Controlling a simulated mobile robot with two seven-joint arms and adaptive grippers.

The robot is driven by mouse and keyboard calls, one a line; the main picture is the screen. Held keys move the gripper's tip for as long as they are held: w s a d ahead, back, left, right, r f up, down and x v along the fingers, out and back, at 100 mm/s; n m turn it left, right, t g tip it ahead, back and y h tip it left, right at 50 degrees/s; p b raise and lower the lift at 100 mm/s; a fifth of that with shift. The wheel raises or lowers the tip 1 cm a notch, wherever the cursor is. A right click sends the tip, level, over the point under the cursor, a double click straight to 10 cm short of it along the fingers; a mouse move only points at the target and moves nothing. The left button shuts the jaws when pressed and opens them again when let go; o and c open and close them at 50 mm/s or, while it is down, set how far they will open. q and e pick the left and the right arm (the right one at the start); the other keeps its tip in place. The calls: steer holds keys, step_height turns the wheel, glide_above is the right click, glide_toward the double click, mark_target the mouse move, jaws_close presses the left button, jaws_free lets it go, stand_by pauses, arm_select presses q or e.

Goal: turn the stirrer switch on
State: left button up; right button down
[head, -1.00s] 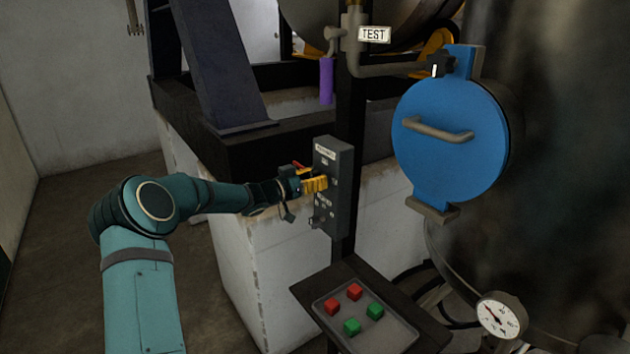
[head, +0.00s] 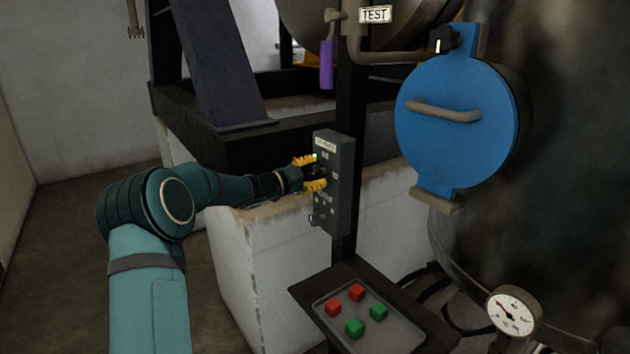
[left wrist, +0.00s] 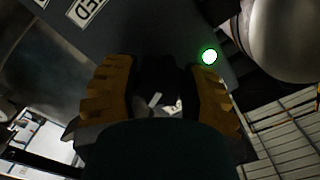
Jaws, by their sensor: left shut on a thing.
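The stirrer switch box (head: 340,190) is a grey panel on a dark post in the middle of the head view. It carries a white label at its top and small fittings lower down. My left gripper (head: 316,173) has yellow fingers at the upper part of the panel. In the left wrist view the fingers (left wrist: 165,95) are closed on a dark switch knob (left wrist: 157,82) with a white mark. A green lamp (left wrist: 209,56) glows on the panel and also shows in the head view (head: 315,156). My right gripper is not in view.
Below the panel a tray (head: 392,343) holds red and green cubes. A blue round hatch (head: 450,145) with a handle is at the right. A gauge (head: 511,313) stands lower right. A purple lever (head: 327,65) hangs above the panel.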

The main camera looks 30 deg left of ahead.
arm_select(q)
steer(key=m+b, duration=0.1)
steer(key=m, duration=0.1)
steer(key=shift+f+m, duration=0.1)
steer(key=shift+m, duration=0.3)
steer(key=shift+m+b, duration=0.55)
steer(key=shift+m, duration=0.85)
steer(key=o, duration=1.2)
steer(key=shift+s, duration=0.1)
steer(key=v, duration=1.1)
steer(key=shift+s+a, duration=0.15)
steer(key=shift+s, duration=0.25)
